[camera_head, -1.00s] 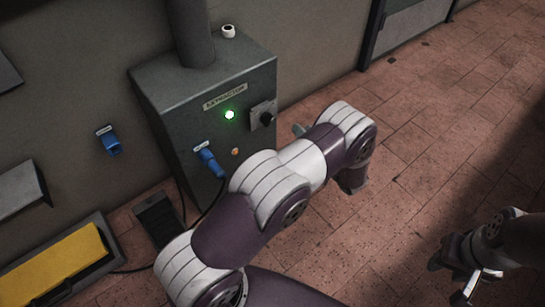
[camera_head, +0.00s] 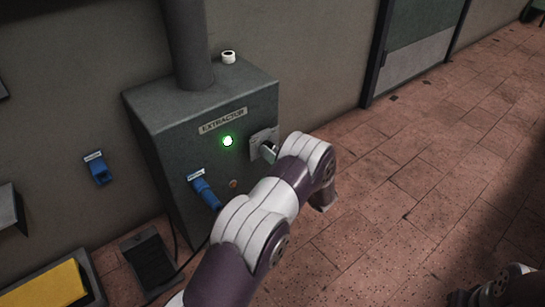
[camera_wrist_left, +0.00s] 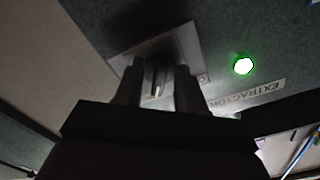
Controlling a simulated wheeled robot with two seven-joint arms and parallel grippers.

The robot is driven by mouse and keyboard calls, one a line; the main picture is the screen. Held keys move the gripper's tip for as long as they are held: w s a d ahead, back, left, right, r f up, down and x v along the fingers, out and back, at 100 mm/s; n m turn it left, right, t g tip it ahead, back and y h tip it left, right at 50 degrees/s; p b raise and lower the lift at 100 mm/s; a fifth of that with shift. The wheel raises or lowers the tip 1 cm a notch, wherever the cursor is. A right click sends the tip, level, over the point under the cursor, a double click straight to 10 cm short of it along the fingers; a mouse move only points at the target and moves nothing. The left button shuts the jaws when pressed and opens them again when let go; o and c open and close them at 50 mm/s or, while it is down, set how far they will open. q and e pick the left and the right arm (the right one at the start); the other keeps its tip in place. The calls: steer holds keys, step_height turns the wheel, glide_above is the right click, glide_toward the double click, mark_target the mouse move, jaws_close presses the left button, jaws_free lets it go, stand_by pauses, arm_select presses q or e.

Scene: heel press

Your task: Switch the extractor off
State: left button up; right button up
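The grey extractor box (camera_head: 167,143) stands against the wall. Its round lamp (camera_head: 228,141) glows green, and the lamp also shows in the left wrist view (camera_wrist_left: 243,66). The rotary switch's pale plate (camera_head: 258,136) is right of the lamp; in the left wrist view the dark knob (camera_wrist_left: 157,84) has a light mark on it. My left gripper (camera_head: 269,153) is at the switch, its fingers (camera_wrist_left: 158,92) apart on either side of the knob. I cannot tell whether they touch it. My right gripper is out of view; only a bit of that arm shows.
A blue plug (camera_head: 205,191) with a cable sits low on the box front. Another blue socket (camera_head: 98,169) is on the wall at left. A yellow-topped unit (camera_head: 45,287) and a dark pedal-like thing (camera_head: 150,262) are on the floor.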

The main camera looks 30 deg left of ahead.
arm_select(q)
jaws_close()
steer(key=n+p, duration=0.2)
steer(key=n, duration=0.4)
steer(key=n+p, duration=0.2)
steer(key=n, duration=0.5)
steer(key=shift+w+d+n, duration=0.15)
steer(key=shift+w+n, duration=0.05)
steer(key=shift+n, duration=0.1)
stand_by(0.6)
steer(key=shift+f, duration=0.1)
jaws_free()
